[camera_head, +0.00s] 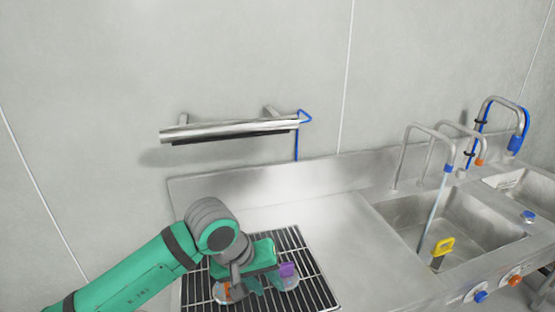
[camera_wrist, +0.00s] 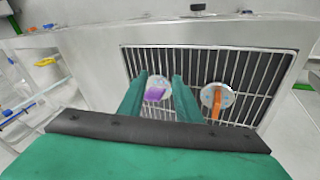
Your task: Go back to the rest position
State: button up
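My gripper (camera_wrist: 159,78) is open, its two green fingers apart. A round disc with a purple handle (camera_wrist: 155,95) shows between the fingers in the wrist view; the purple handle (camera_head: 288,269) also shows in the head view, just right of the gripper. I cannot tell whether a finger touches it. A second disc with an orange handle (camera_wrist: 216,104) lies on the grate to one side, partly hidden by my gripper in the head view.
On the right are a sink (camera_head: 405,212), tall bent taps (camera_head: 420,128) and a yellow-handled tool (camera_head: 442,247). The space between rail and grate is clear.

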jog(key=w+d+r+t+h, duration=0.2)
jog(key=d+r+t+h, duration=0.15)
jog(key=d, duration=0.25)
jog(key=w+d+r+n+t+h, duration=0.1)
jog(key=w+d+r+t+h, duration=0.2)
jog(key=d, duration=0.4)
jog(key=w+d+r+t+h, duration=0.1)
jog(key=d+r+t+h, duration=0.1)
jog(key=d+t+h, duration=0.3)
jog(key=s+a+f+n+t+y, duration=0.2)
jog(key=s+a+f+n+y, duration=0.2)
jog(key=s+f+y, duration=0.5)
jog(key=s+a+f+n+t+y, duration=0.25)
jog(key=s+f+y, duration=0.3)
jog(key=f, duration=0.75)
jog(key=s+a+f+m+g, duration=0.1)
jog(key=s+a+f+m, duration=0.2)
jog(key=s, duration=0.9)
jog(key=s+a+f+m+g+y, duration=0.1)
jog(key=s+a+m, duration=0.4)
jog(key=s, duration=0.8)
notch_tip(320, 180, down, 3)
jog(key=shift+a+r+g, duration=0.15)
jog(key=shift+a+g, duration=0.35)
jog(key=shift+g, duration=0.2)
